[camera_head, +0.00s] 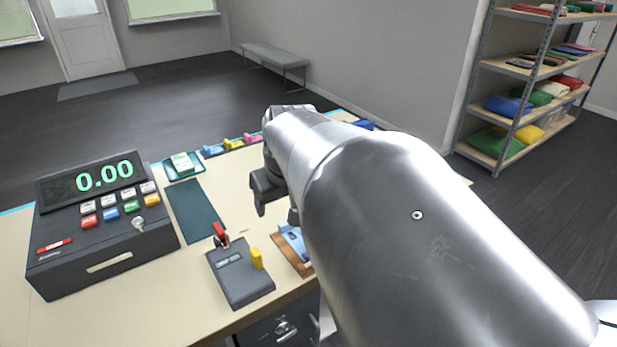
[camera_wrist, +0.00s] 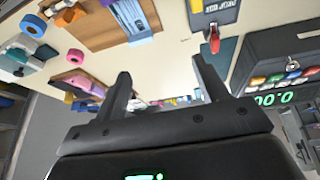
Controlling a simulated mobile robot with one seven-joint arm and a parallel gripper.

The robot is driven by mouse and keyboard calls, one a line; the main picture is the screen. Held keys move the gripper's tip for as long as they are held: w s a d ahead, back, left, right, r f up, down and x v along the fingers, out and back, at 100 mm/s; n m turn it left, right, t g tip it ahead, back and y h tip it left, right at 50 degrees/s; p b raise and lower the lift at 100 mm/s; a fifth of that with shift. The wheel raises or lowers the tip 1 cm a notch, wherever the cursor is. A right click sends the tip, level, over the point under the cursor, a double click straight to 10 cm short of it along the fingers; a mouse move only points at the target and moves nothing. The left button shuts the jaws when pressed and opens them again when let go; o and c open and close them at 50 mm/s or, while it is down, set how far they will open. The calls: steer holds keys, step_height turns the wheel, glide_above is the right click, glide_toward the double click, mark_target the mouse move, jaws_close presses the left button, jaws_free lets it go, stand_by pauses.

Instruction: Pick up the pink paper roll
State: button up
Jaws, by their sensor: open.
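A small pink roll (camera_wrist: 76,56), seen as a ring with a hole, lies on the counter (camera_wrist: 185,55) at the left of the wrist view. It is beside the left finger and clearly apart from it. My gripper (camera_wrist: 160,67) is open, with nothing between its fingers. In the head view my gripper (camera_head: 277,208) hangs over the counter near the card terminal. The pink roll does not show there; my arm covers that part of the counter.
A card terminal (camera_head: 240,272) and a cash register (camera_head: 100,225) stand left of my arm. A dark mat (camera_head: 195,210) lies between register and gripper. Shelving (camera_head: 530,90) stands behind right.

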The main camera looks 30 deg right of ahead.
steer(key=shift+m, duration=0.7)
steer(key=w+d+f, duration=0.2)
steer(key=d+f, duration=0.2)
steer(key=d, duration=0.5)
steer(key=w+d+f, duration=0.2)
steer(key=d+f, duration=0.2)
steer(key=d, duration=0.6)
steer(key=w+d+f, duration=0.3)
steer(key=d+f, duration=0.1)
steer(key=d, duration=0.5)
steer(key=shift+d, duration=0.15)
steer(key=shift+s+x, duration=0.15)
steer(key=shift+x, duration=1.4)
steer(key=shift+s+x, duration=0.15)
steer(key=shift+x, duration=1.4)
steer(key=shift+f, duration=0.15)
steer(key=c, duration=1.1)
